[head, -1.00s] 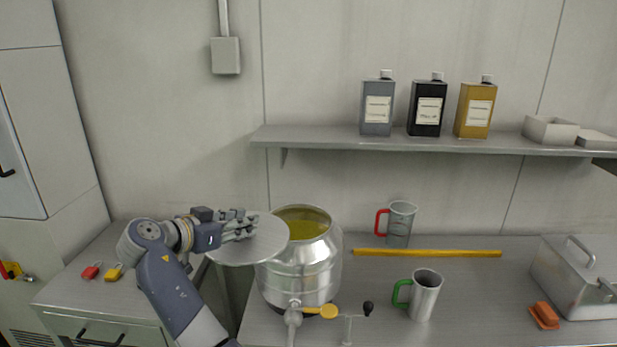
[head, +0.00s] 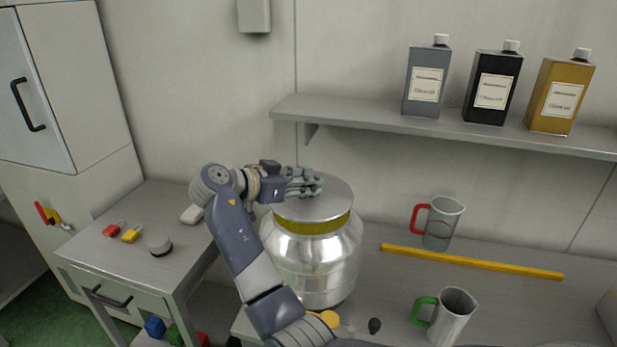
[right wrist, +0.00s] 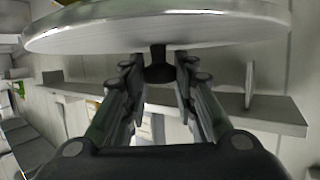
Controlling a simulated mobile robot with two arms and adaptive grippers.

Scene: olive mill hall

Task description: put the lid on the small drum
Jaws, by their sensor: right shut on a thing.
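The small drum (head: 312,268) is a shiny round metal vessel standing on the bench, with a yellow tap handle (head: 325,319) at its lower front. The lid (head: 335,202) is a flat grey disc above the drum's mouth. A yellow-green strip of the drum's contents shows under the lid's front edge, so the lid looks raised off the rim. My right gripper (head: 308,184) is shut on the lid's dark knob; the lid (right wrist: 160,32) and knob (right wrist: 158,66) show between the fingers in the right wrist view. My left gripper is out of view.
A red-handled jug (head: 441,224), a yellow bar (head: 470,262) and a green-handled mug (head: 451,318) stand or lie right of the drum. A shelf (head: 380,117) with three bottles hangs behind. A side table (head: 180,215) at left holds small items.

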